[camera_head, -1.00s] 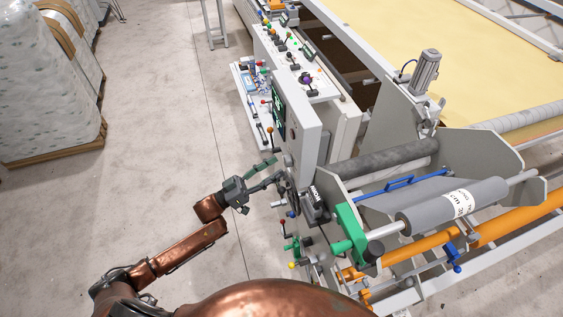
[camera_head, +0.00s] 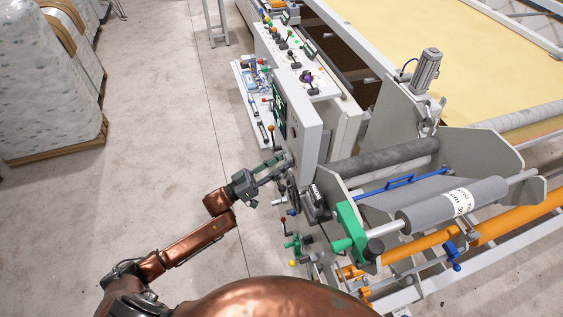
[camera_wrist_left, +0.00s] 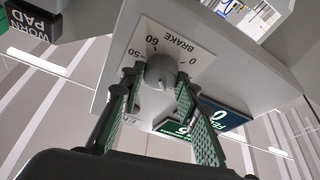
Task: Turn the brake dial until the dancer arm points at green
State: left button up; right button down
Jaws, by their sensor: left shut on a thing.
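The brake dial (camera_wrist_left: 160,72) is a grey round knob on a white plate (camera_wrist_left: 202,57) marked BRAKE, with numbers such as 0, 60 and 50 around it. My left gripper (camera_wrist_left: 158,82) has its two green-padded fingers on either side of the knob, shut on it. In the head view my left gripper (camera_head: 280,167) reaches the side of the grey machine panel, and its fingers hide the dial there. I cannot make out the dancer arm or its green mark. My right gripper is in neither view.
A screen cabinet (camera_head: 305,130) rises beside my gripper. Below are levers with a red knob (camera_head: 283,220) and a yellow knob (camera_head: 292,263). A grey roller (camera_head: 455,205) lies right.

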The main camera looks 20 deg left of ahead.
pick_arm(q)
jog(key=c, duration=0.3)
jog(key=m+g+b, duration=0.1)
jog(key=m, duration=0.1)
jog(key=m+g+h+b, duration=0.1)
jog(key=m+b, duration=0.1)
jog(key=shift+w+f+m+h, duration=0.2)
jog(key=shift+m+h, duration=0.1)
jog(key=shift+m, duration=0.1)
jog(key=shift+a+r+m+g+h+b, duration=0.1)
jog(key=shift+m+g+h+b, duration=0.2)
jog(key=shift+m+g+b, duration=0.7)
jog(key=shift+r+m+g+h+b, duration=0.15)
jog(key=shift+m+g+h, duration=0.15)
jog(key=shift+m, duration=1.3)
jog(key=o, duration=1.1)
jog(key=shift+o, duration=0.2)
